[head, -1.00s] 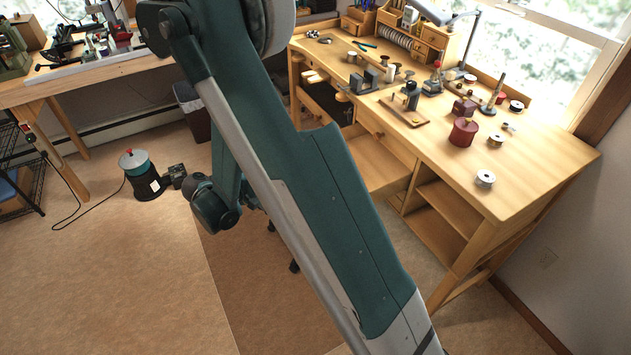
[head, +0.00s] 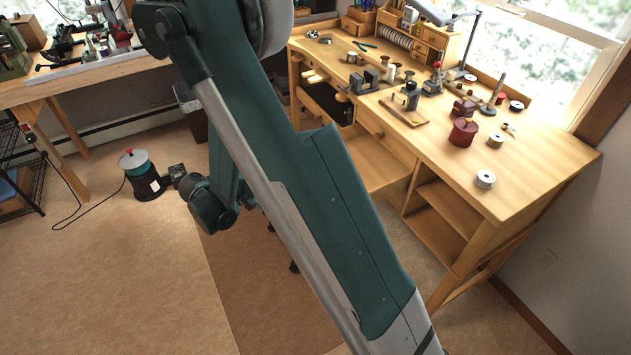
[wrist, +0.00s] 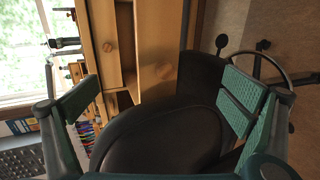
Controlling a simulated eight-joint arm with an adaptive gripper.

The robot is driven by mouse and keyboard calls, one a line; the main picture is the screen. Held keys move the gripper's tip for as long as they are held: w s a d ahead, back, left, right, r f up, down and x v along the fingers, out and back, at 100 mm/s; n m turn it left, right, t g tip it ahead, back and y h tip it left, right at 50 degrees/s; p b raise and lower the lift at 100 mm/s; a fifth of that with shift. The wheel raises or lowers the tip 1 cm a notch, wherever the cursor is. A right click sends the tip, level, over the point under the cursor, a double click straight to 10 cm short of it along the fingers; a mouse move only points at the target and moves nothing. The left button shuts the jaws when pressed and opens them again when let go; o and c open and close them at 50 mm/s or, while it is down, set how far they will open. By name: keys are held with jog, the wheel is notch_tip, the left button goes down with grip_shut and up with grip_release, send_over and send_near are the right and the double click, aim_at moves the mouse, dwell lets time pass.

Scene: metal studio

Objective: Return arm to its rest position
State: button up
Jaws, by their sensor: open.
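My arm crosses the middle of the head view, its large green link running from the top left to the bottom right. My gripper is hidden or cannot be made out in the head view. In the wrist view my gripper (wrist: 158,98) is open, with its two green-padded fingers wide apart at left and right. Nothing is between the finger pads. Behind them, a black chair (wrist: 175,128) fills the lower middle of the wrist view.
A wooden workbench (head: 545,160) with spools and small tools stands at the right. Another wooden table (head: 90,74) stands at the back left. Open floor (head: 120,275) lies at lower left.

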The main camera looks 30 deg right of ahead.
jog(key=v, duration=0.9)
jog(key=shift+p, duration=0.45)
jog(key=shift+r, duration=0.1)
jog(key=shift+s+d+r+n+t+y, duration=1)
jog(key=shift+s+d+r+y, duration=2.2)
jog(key=shift+r, duration=2.15)
jog(key=s+a+r+m+t+y, duration=0.1)
jog(key=s+a+r+t+y, duration=0.1)
jog(key=s, duration=0.6)
jog(key=s+a+r+m+t+y, duration=0.1)
jog(key=s+a+r+t+y, duration=0.1)
jog(key=s+r+y, duration=0.3)
jog(key=shift+s+t+p, duration=0.3)
jog(key=shift+s+t, duration=0.3)
jog(key=shift+s, duration=1.05)
